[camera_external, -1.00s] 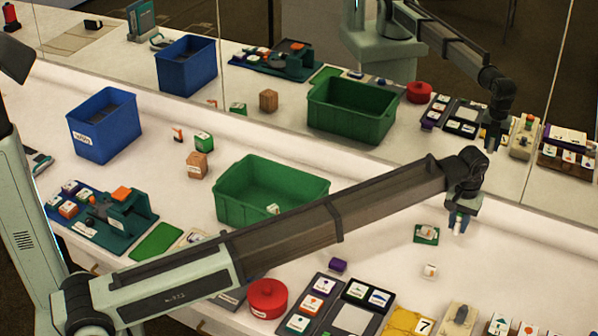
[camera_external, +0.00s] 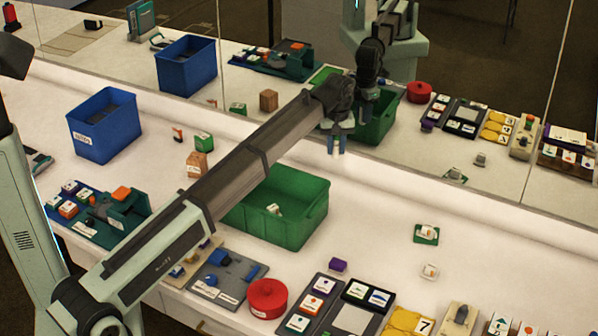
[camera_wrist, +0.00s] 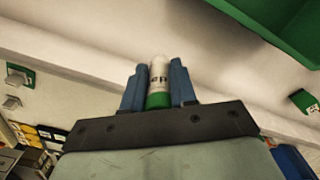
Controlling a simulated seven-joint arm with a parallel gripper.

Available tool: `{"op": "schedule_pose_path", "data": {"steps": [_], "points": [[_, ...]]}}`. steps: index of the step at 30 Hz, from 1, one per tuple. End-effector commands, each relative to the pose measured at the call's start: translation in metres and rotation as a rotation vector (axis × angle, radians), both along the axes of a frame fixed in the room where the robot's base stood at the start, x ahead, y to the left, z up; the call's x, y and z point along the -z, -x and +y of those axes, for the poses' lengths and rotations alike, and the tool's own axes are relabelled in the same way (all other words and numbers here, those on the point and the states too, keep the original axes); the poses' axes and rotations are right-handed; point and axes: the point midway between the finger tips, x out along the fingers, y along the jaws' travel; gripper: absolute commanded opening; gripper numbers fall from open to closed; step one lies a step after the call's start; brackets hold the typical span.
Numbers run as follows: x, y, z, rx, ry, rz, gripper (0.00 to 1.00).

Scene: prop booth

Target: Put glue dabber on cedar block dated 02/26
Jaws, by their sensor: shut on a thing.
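My gripper (camera_external: 337,147) is raised behind the green bin in the external view. The dabber is hard to make out in the external view. A brown wooden block (camera_external: 197,165) with a white label, likely the cedar block, stands on the table left of the green bin and left of my gripper. Its date is too small to read.
The green bin (camera_external: 318,212) holds a small pale item. A small green block (camera_external: 204,142) stands just behind the brown block. A blue bin (camera_external: 120,128) is farther left. A mirror runs along the back. Several trays line the front edge.

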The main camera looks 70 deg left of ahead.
Motion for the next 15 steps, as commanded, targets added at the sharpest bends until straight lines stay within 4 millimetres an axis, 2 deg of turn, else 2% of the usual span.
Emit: {"op": "schedule_pose_path", "data": {"steps": [1, 6, 15], "points": [[-0.001, 0.019, 0.016, -0.034, 0.000, 0.000, 0.00], [-0.006, 0.072, 0.062, -0.143, 0.000, 0.000, 0.00], [-0.015, 0.173, 0.131, -0.333, 0.000, 0.000, 0.00]]}}
